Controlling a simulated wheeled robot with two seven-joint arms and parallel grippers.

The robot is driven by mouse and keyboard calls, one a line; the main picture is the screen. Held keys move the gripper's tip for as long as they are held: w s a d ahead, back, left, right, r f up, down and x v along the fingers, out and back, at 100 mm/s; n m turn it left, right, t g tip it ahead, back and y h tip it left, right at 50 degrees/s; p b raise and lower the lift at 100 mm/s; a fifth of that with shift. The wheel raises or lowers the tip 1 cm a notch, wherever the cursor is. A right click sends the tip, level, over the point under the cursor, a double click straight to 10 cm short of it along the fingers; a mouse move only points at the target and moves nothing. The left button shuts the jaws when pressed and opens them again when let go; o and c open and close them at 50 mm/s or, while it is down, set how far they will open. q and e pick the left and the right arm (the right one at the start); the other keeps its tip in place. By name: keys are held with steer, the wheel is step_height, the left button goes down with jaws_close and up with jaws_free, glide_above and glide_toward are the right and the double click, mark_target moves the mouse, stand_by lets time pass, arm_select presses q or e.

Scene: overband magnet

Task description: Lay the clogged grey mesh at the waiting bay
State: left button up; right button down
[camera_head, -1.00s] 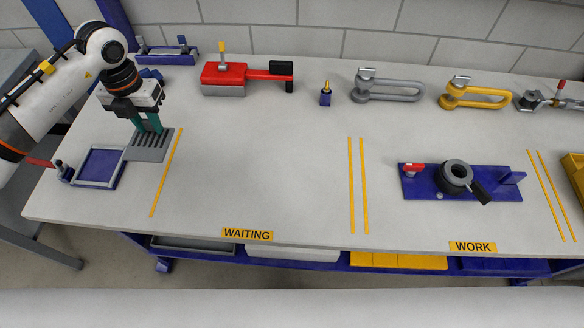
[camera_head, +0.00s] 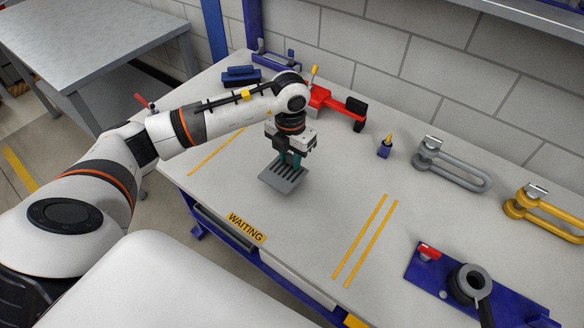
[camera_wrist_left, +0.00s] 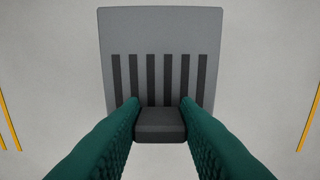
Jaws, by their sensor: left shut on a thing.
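The grey mesh (camera_head: 283,178) is a flat grey plate with dark slots. In the head view it is in the waiting bay, between the yellow lines and behind the WAITING label (camera_head: 246,228). My left gripper (camera_head: 291,160) is above it, shut on its dark grip block. In the left wrist view the green fingers press on both sides of that block (camera_wrist_left: 160,124), and the slotted plate (camera_wrist_left: 160,32) spreads out beyond it. I cannot tell whether the plate touches the table or hovers just over it. My right gripper is not in view.
A red clamp tool (camera_head: 335,105) lies behind the left gripper. A small blue holder (camera_head: 384,148) and a grey shackle (camera_head: 450,166) stand to the right. A blue fixture (camera_head: 430,275) sits beyond the double yellow lines (camera_head: 367,240). The bay around the mesh is clear.

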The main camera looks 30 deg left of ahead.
mark_target(291, 166)
arm_select(q)
step_height(291, 166, down, 4)
steer(key=shift+d+r, duration=0.1)
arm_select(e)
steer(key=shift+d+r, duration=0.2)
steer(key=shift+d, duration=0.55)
arm_select(q)
steer(key=shift+f, duration=0.2)
steer(key=o, duration=1)
steer(key=shift+c, duration=0.2)
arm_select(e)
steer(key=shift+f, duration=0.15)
